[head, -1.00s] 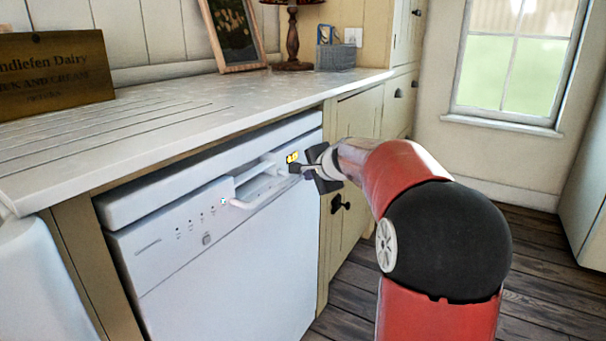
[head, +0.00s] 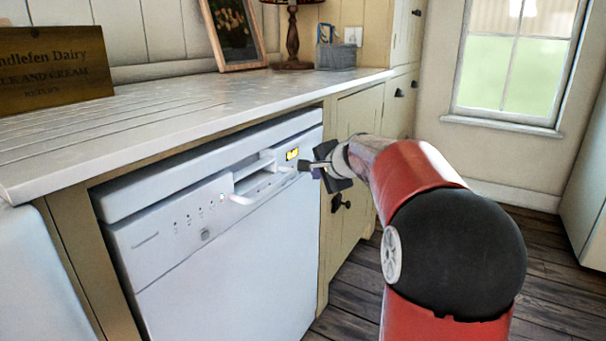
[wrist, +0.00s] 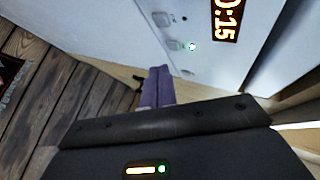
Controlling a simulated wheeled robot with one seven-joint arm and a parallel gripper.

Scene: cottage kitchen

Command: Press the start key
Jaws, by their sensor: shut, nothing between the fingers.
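The white dishwasher (head: 225,250) stands under the counter with its door closed. Its lit yellow display (head: 292,154) is at the right end of the front panel; the wrist view shows the display (wrist: 228,18) reading what looks like 0:15. Key labels are not readable, so I cannot tell which is start. My gripper (head: 303,166) is shut and empty, just right of the display. Its fingertips (wrist: 158,72) appear near the keys, apparently not touching them.
The dishwasher handle (head: 262,190) projects left of my gripper. The worktop (head: 200,110) overhangs above. A cupboard with a dark knob (head: 340,203) is close on the right. Open wooden floor (head: 345,295) lies in front.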

